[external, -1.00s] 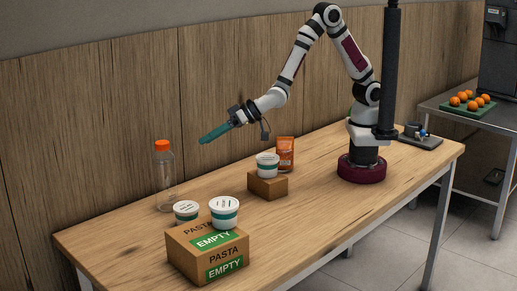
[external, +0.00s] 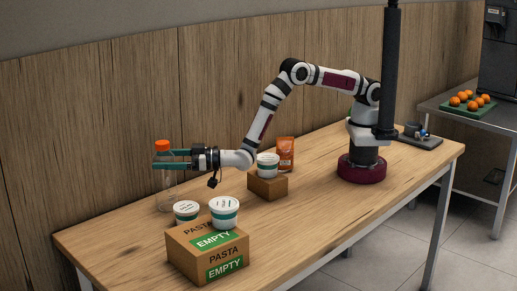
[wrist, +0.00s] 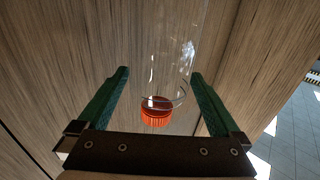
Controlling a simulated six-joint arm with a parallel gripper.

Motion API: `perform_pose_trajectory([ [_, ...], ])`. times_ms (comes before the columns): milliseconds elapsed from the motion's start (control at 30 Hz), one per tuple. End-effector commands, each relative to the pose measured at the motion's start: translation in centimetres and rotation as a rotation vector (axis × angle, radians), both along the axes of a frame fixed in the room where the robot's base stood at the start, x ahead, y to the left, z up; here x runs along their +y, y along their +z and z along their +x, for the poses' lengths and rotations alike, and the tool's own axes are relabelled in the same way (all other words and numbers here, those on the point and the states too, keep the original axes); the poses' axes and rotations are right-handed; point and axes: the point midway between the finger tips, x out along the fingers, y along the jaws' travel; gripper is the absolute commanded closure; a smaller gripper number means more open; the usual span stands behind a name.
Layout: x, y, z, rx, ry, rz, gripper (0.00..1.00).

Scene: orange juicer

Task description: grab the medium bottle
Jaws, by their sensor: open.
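A clear bottle with an orange cap (external: 166,190) stands upright on the table near its far left end. In the wrist view the clear bottle (wrist: 165,60) shows between the fingers, with its orange cap near the gripper's base. My gripper (external: 165,160) is level at the bottle's upper part, just below the cap. Its two green fingers (wrist: 160,82) are open, one on each side of the bottle, with a gap visible on both sides in the wrist view.
White tubs with green bands (external: 224,212) stand close by, on and beside a cardboard pasta box (external: 208,255). Another tub (external: 267,166) sits on a small brown box (external: 267,187), near an orange pouch (external: 285,154). A wooden wall (external: 90,130) rises behind the table.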

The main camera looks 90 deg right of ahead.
Motion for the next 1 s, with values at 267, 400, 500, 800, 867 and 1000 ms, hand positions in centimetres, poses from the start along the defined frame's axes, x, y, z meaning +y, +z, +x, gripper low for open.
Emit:
perform_pose_trajectory([
  [267,-0.03,-0.03,0.41,0.001,0.000,0.000,0.05],
  [400,-0.02,-0.02,0.39,0.001,0.000,0.000,0.31],
  [500,-0.02,-0.02,0.38,0.001,0.000,0.000,0.49],
  [800,-0.02,-0.01,0.37,0.001,0.000,0.000,0.99],
  [867,-0.02,-0.01,0.37,0.001,0.000,0.000,0.99],
  [1000,-0.02,0.18,0.38,0.001,0.000,0.000,0.99],
])
